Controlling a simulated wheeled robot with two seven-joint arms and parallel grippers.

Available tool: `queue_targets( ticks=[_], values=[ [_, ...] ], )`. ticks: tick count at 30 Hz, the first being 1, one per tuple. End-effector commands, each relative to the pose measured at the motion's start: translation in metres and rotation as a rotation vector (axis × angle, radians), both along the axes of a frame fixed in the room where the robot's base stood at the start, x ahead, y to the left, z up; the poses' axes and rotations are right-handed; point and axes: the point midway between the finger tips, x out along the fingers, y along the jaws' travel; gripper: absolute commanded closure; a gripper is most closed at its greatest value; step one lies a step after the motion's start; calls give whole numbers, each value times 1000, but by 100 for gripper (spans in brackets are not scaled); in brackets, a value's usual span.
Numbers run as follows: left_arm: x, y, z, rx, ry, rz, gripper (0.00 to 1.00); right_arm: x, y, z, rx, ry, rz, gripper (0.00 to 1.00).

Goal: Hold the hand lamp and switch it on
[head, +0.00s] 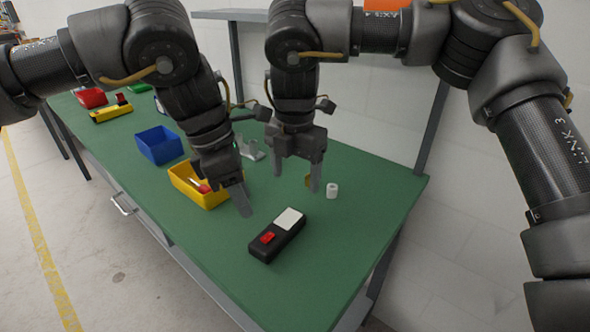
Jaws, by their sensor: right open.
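The hand lamp (262,250) is a black box lying on the green bench top, with a red switch (267,238) at its near left end and a pale panel (289,218) at its far right end. My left gripper (242,202) points down just behind and to the left of the lamp, apart from it in the picture. Its fingers overlap, so its opening is hidden. My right gripper (297,177) is open and empty, pointing down over the bench behind the lamp.
A white cylinder (332,190) stands right of my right gripper, with a yellowish round thing partly hidden by a finger. A yellow bin (183,183) and a blue bin (158,145) stand at left. The bench (350,240) is clear right of the lamp.

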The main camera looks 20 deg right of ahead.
Motion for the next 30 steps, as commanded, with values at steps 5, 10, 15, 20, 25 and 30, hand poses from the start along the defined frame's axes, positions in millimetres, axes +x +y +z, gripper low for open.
queue_targets(
  ticks=[5,10,15,20,25,30],
  values=[
    [0,0,0,0,0,0,64,-1,0,-24,3,6,1,27],
    [0,0,0,0,0,0,64,-1,0,-55,3,6,0,27],
    [0,0,0,0,0,0,64,-1,0,-82,2,4,-1,27],
    [0,0,0,0,0,0,64,-1,0,-98,1,3,0,27],
    [0,0,0,-1,0,-1,64,-1,0,-105,1,2,-1,27],
    [0,-1,1,-3,-2,-2,64,-1,0,-106,0,3,0,27]
  ],
)
